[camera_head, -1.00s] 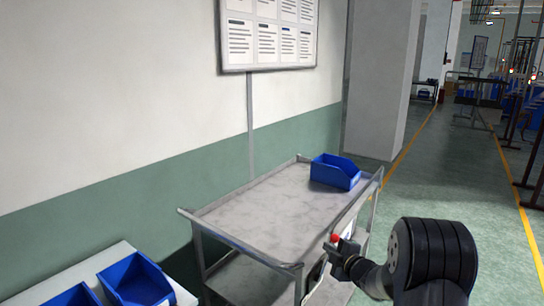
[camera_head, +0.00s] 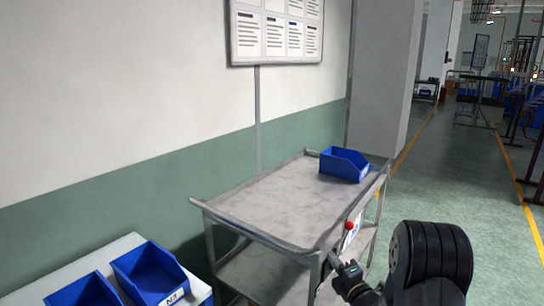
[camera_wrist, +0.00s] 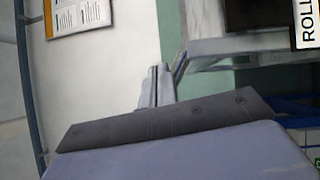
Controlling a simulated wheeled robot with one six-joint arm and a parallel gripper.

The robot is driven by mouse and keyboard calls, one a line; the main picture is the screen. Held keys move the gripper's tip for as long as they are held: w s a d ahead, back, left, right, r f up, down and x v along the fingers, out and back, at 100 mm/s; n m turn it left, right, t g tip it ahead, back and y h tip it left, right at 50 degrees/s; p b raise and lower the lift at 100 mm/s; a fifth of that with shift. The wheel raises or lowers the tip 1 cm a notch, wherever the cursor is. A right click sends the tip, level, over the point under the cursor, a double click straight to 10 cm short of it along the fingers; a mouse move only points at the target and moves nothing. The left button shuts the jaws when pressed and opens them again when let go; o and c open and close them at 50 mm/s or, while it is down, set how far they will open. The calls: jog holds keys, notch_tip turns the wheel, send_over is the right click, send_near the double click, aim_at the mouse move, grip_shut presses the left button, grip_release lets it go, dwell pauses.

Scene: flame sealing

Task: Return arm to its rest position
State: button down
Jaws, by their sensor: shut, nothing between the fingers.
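My gripper (camera_head: 333,262) is low at the right of the head view, in front of the metal cart (camera_head: 265,205) and near its front right corner. In the wrist view, the fingers (camera_wrist: 155,88) are together with nothing between them. My dark arm is bent beside the cart. I cannot tell from the picture how wide the gap to the cart is.
A blue bin (camera_head: 343,164) stands on the cart's far right corner. A red knob (camera_head: 349,225) is by the cart's right side. Blue bins (camera_head: 150,272) sit on a light table (camera_head: 130,243) at lower left. Open floor (camera_head: 440,180) lies right.

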jog(key=s+a+f+b, duration=0.1)
jog(key=s+b, duration=0.1)
jog(key=s, duration=0.4)
jog(key=shift+s+f+n+b, duration=0.25)
jog(key=shift+f+n+b, duration=0.05)
jog(key=shift+b, duration=0.05)
jog(key=shift+a, duration=0.1)
